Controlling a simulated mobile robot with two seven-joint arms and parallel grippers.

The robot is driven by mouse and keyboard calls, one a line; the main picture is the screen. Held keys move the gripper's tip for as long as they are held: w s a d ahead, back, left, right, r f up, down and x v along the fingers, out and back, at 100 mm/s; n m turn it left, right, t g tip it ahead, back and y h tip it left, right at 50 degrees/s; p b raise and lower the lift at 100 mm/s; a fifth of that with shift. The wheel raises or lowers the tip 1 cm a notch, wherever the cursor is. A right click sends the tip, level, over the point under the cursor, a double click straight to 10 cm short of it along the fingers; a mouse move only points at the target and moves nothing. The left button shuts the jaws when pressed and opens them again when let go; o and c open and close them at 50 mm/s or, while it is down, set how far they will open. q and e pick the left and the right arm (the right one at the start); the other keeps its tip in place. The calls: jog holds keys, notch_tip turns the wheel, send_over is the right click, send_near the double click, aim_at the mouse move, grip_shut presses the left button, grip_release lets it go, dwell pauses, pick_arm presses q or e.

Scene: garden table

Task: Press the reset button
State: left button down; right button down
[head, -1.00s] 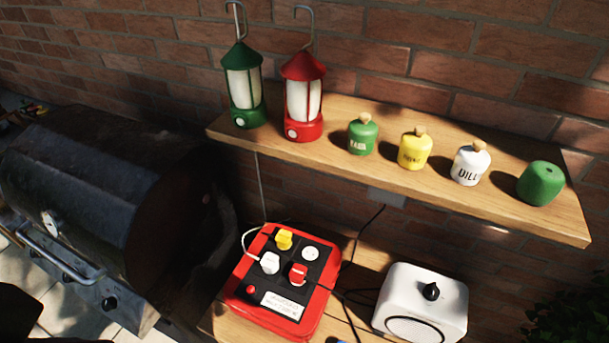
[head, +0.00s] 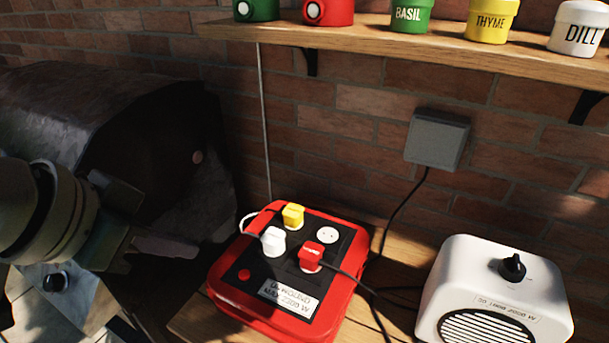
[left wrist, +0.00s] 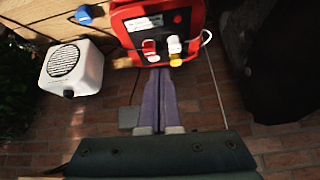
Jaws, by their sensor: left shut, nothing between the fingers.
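The reset button appears to be the small round red button (head: 244,275) at the front left of the black panel on the red power box (head: 232,312). It also shows in the left wrist view (left wrist: 177,18). A yellow, a white and a red plug sit in the panel; one round socket is empty. My left gripper (head: 190,251) is left of the box, in front of the grill, its fingers pointing right. In the left wrist view its fingers (left wrist: 160,76) are shut and empty, apart from the button. My right gripper is not in view.
A white heater-like box (head: 460,270) with a black knob stands right of the power box. Cables run between them and to a grey wall box (head: 437,139). A wooden shelf (head: 380,38) with lanterns and spice jars hangs above. A dark grill (head: 100,110) is at the left.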

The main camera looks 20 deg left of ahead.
pick_arm(q)
jog(key=w+a+f+t+b, duration=0.1)
jog(key=w+a+f+b, duration=0.1)
jog(key=f+b, duration=0.4)
jog(key=w+a+f+n+b, duration=0.1)
jog(key=w+a+f+b, duration=0.2)
jog(key=f+b, duration=0.3)
jog(key=shift+w+f+t+b, duration=0.25)
jog(key=shift+w+t+b, duration=0.15)
jog(key=shift+w+b, duration=0.45)
jog(key=shift+s, duration=0.25)
jog(key=shift+a+f, duration=0.1)
jog(key=b, duration=0.4)
send_over(244, 273)
jog(key=s, duration=0.2)
notch_tip(244, 273, down, 7)
jog(key=shift+w+f, duration=0.15)
notch_tip(244, 273, down, 2)
jog(key=shift+a+f, duration=0.1)
jog(key=shift+f, duration=0.15)
jog(key=shift+f+b, duration=0.35)
jog(key=shift+f, duration=0.2)
